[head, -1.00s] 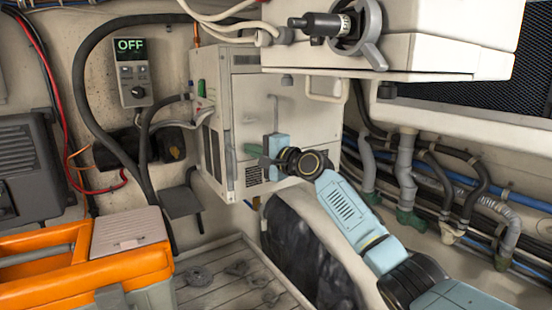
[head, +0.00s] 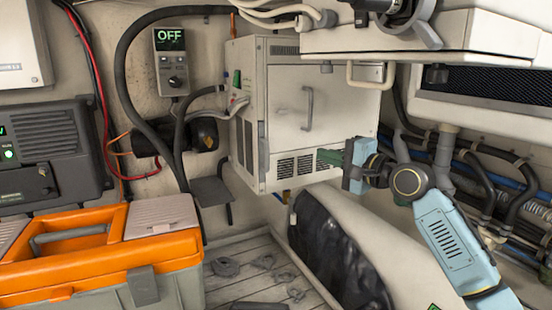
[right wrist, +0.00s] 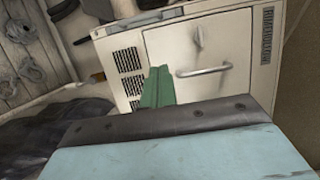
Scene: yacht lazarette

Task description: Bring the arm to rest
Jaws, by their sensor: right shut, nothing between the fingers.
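My right arm comes in from the lower right in the head view, pale blue with dark joints. My right gripper (head: 330,157) has green fingers that are shut and empty. They point left, in front of the lower part of the white cabinet (head: 308,98). I cannot tell how wide the gap to the cabinet is. My left gripper is not in view.
An orange toolbox (head: 95,248) stands at the lower left, with a dark grey unit (head: 52,152) behind it. A control panel (head: 171,62) reading OFF hangs on the wall. A white box (head: 450,32) overhangs at the upper right. Hoses (head: 470,165) run along the right wall.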

